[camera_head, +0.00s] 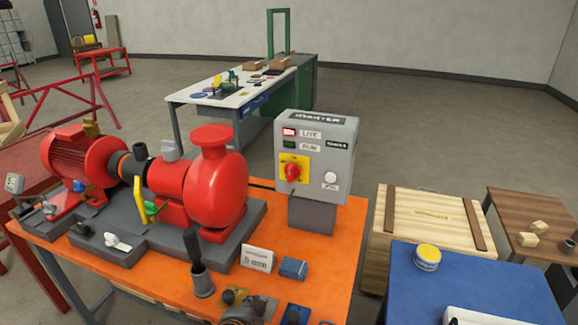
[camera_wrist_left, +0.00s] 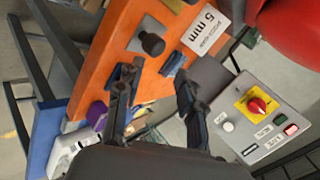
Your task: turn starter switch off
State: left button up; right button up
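The grey starter box (camera_head: 322,150) stands on a post at the right side of the orange table. On its face, the starter switch (camera_head: 293,172) is a red knob on a yellow plate. It also shows in the left wrist view (camera_wrist_left: 257,106). The red lamp beside LIVE looks bright and the green lamp beside RUN looks dark. My left gripper (camera_wrist_left: 157,75) is open and empty, its dark fingers apart. The starter box lies to the right of the fingers in that view, with nothing touching the switch. My right gripper is not in view.
The red pump (camera_head: 205,180) and motor stand left of the box. A white card (camera_head: 257,258), a blue block (camera_head: 293,268) and a grey cup with a black handle (camera_head: 203,280) sit in front. A blue table (camera_head: 470,285) and a wooden crate (camera_head: 420,230) are at right.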

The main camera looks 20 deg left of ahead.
pick_arm(q)
jog(key=w+r+m+t, duration=0.4)
jog(key=w+r+m, duration=0.4)
jog(key=w+m, duration=0.25)
jog(key=m+t+h, duration=0.2)
jog(key=m+t, duration=0.2)
jog(key=m, duration=0.8)
send_near(289, 169)
jog(key=w, duration=0.2)
jog(key=w+p, duration=0.1)
jog(key=w, duration=0.4)
jog(key=shift+w+d+p, duration=0.25)
jog(key=shift+p, duration=0.15)
jog(key=shift+w, duration=0.9)
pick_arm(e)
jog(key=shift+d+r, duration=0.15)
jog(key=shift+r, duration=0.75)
pick_arm(q)
jog(key=shift+c, duration=0.2)
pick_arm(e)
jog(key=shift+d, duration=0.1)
pick_arm(q)
grip_shut()
